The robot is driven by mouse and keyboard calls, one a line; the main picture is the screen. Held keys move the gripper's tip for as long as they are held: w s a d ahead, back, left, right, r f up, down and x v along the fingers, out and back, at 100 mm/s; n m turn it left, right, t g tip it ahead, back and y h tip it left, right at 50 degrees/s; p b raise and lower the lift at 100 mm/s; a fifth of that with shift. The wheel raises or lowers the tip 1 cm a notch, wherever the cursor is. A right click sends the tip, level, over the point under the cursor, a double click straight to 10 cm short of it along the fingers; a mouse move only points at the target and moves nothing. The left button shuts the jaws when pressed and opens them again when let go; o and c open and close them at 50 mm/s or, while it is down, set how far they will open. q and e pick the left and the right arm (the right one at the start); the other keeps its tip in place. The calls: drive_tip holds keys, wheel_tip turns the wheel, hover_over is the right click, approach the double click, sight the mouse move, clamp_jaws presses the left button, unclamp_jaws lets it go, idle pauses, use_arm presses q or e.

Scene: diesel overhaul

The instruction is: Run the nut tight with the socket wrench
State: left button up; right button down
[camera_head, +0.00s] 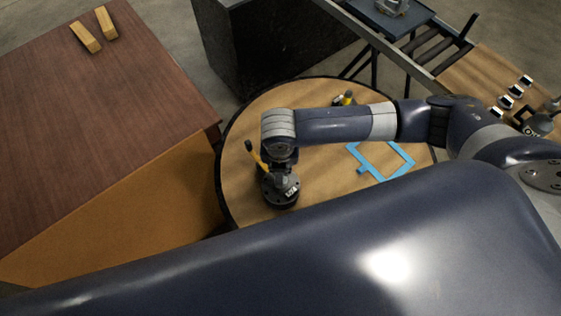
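My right arm comes in from the right over a round wooden table (232,187). My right gripper (283,194) is at the table's left part and is seen from above, so its fingers are hidden under its body. A yellow tool with a dark tip (253,153) shows just left of the wrist. It may be the socket wrench, but most of it is hidden, and I cannot tell whether the gripper holds it. No nut can be made out. My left gripper is not in view.
A blue frame outline (407,163) and a small yellow-black object (346,98) are on the round table. A brown bench (75,140) with two wooden blocks (85,37) stands left. A dark box (260,45) stands behind. Several small parts (505,101) sit at right.

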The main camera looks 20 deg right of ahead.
drive_tip(key=m, duration=0.6)
drive_tip(key=shift+m+g+h, duration=0.3)
drive_tip(key=shift+g, duration=0.1)
drive_tip(key=m, duration=0.7)
drive_tip(key=shift+g, duration=0.4)
drive_tip(key=m+g, duration=0.1)
drive_tip(key=m, duration=0.4)
drive_tip(key=shift+s+f+m, duration=0.1)
drive_tip(key=shift+m, duration=0.3)
drive_tip(key=m, duration=0.5)
drive_tip(key=shift+g, duration=0.3)
drive_tip(key=shift+m, duration=0.3)
